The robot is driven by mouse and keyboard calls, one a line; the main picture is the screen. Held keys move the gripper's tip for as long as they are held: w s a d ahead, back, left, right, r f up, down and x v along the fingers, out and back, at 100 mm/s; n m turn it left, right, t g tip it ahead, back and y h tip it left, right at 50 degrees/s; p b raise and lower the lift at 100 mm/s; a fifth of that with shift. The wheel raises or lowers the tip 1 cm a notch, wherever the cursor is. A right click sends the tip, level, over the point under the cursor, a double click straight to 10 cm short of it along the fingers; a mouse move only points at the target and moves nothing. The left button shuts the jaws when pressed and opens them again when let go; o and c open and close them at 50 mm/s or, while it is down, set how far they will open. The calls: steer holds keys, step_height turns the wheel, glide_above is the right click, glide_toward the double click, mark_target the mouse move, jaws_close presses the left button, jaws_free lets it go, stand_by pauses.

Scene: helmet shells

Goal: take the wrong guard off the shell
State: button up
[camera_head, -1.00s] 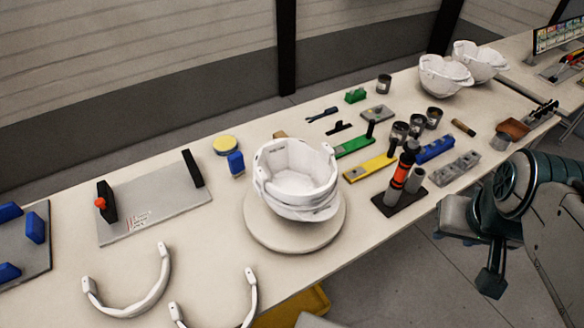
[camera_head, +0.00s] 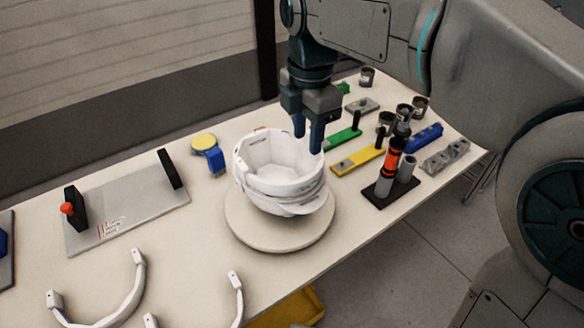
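The white helmet shell (camera_head: 272,165) sits open side up on a round cream stand (camera_head: 280,236) near the middle of the table. A white band, which looks like the fitted guard (camera_head: 290,200), runs around the shell's near and right side; its edges blend into the shell. My gripper (camera_head: 309,143) points down over the shell's far right rim. Its two blue fingertips are apart, with a gap between them. I cannot tell whether they touch the rim. Loose white curved guards lie at the front left, one whole (camera_head: 115,307) and one cut off by the frame's lower edge (camera_head: 236,297).
A grey fixture plate (camera_head: 130,214) with black uprights stands at the left. A yellow round pad (camera_head: 204,141) and a blue clamp (camera_head: 215,160) lie behind the shell. Green and yellow (camera_head: 358,159) bars and an orange-black tool (camera_head: 391,165) in a stand are right of it.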

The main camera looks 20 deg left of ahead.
mark_target(306, 179)
step_height(306, 179, down, 8)
steer(key=shift+a, duration=0.1)
steer(key=shift+w+f+p, duration=0.15)
steer(key=shift+f+p, duration=0.05)
steer(key=shift+f, duration=1.25)
steer(key=shift+w+f+p, duration=0.1)
steer(key=shift+f+p, duration=0.05)
steer(key=shift+f, duration=1.25)
jaws_close()
